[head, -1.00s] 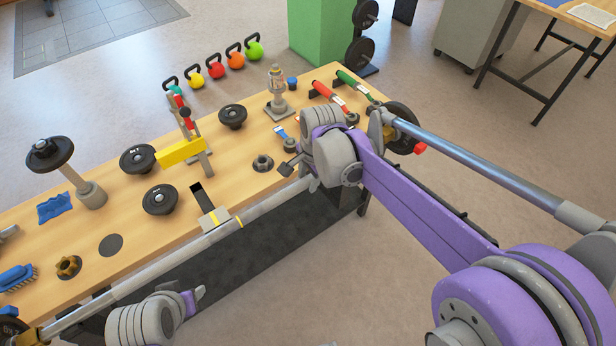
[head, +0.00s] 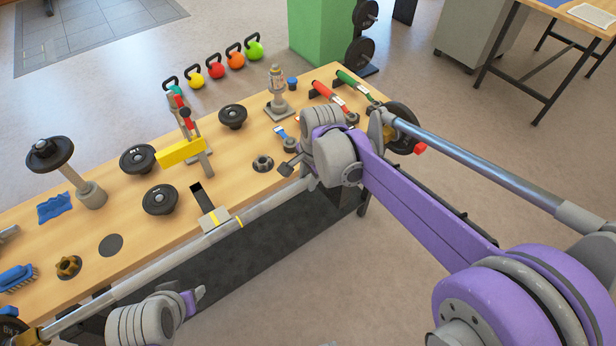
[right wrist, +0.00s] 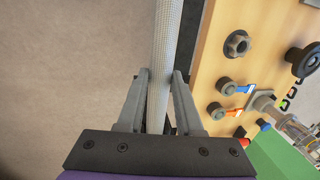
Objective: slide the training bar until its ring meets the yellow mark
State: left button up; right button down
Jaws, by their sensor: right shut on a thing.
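The long grey training bar (head: 150,272) runs along the bench's near edge, from lower left towards my right gripper. It passes a grey support block (head: 213,219) with a yellow marking on it. A thin yellow band (head: 240,221) shows on the bar just right of the block, a small gap away. I cannot tell a separate ring. My right gripper (head: 290,168) is shut on the bar right of the block; in the right wrist view its fingers (right wrist: 161,75) lie on both sides of the bar (right wrist: 167,30). My left arm's end (head: 198,294) is below the bar; its jaws cannot be made out.
Black weight plates (head: 160,199), a yellow block (head: 180,152) on a stand, a blue brush (head: 17,277) and a brown knob (head: 68,266) are on the wooden bench (head: 150,240). Kettlebells (head: 235,60) stand on the floor behind. The floor in front is clear.

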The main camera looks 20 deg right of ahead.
aim_at(293, 188)
dwell(0.5)
jog(key=shift+s+a, duration=0.25)
jog(key=shift+a, duration=0.5)
jog(key=shift+s+a, duration=0.3)
jog(key=shift+a, duration=0.45)
jog(key=shift+s+a, duration=0.25)
jog(key=shift+a, duration=0.5)
jog(key=c, duration=0.6)
grip_release()
jog(key=shift+d, duration=0.15)
jog(key=r, duration=0.3)
jog(key=s+r, duration=0.1)
jog(key=r, duration=0.3)
jog(key=s+r, duration=0.1)
jog(key=r, duration=0.2)
jog(key=shift+d+r+p, duration=0.3)
jog(key=shift+d+r, duration=0.05)
